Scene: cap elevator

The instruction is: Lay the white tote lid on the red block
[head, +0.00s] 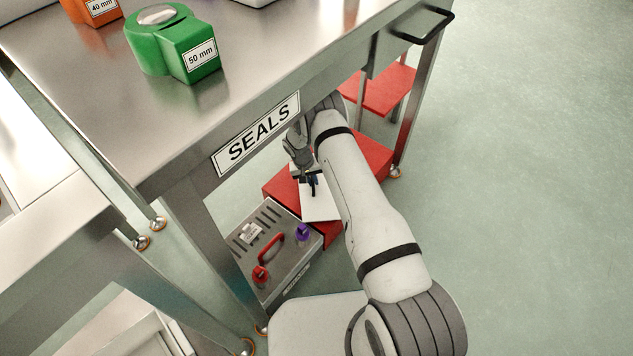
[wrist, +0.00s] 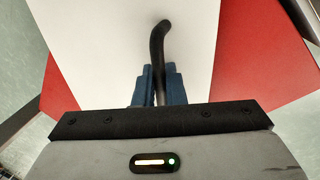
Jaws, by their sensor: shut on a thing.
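The white tote lid (head: 320,208) shows under the table in the head view, at the red block (head: 357,168). In the wrist view the lid (wrist: 104,40) fills the middle, with the red block (wrist: 262,65) visible on both sides beneath it. My gripper (wrist: 158,85) has blue fingers shut on the lid's dark curved handle. In the head view my gripper (head: 312,186) is small and partly hidden by my arm. The lid lies over the block's front left part; I cannot tell whether it touches the block.
A metal box with a red handle (head: 270,247) and a purple knob (head: 303,232) stands at the block's left. The steel table marked SEALS (head: 257,133) is overhead, with a green 50 mm block (head: 172,45) on top. Open floor (head: 530,180) lies at the right.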

